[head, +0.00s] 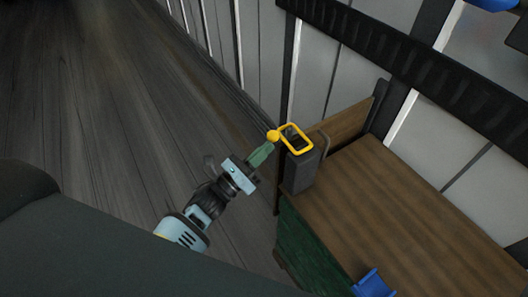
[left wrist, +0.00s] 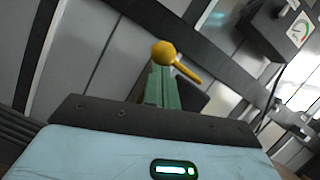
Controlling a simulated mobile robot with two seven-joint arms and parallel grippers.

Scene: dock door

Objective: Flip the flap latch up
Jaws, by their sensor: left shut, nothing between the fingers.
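The flap latch (head: 297,139) is a yellow piece with a rectangular loop and a round ball knob (head: 273,136) at its left end. It sits on top of a dark box-shaped post (head: 300,172) at the corner of a brown wooden surface. In the left wrist view the yellow ball (left wrist: 163,53) and a short yellow bar show just beyond my fingertips. My left gripper (head: 268,147) has green fingers, shut and empty, with the tips right at the ball. Whether they touch it I cannot tell. My right gripper is not in view.
The brown wooden top (head: 430,215) lies to the right, with a green side (head: 305,245) below it. A blue piece (head: 374,284) is at its front edge. A grey ribbed wall with a black rail (head: 400,55) stands behind. Dark plank floor (head: 110,110) is clear at left.

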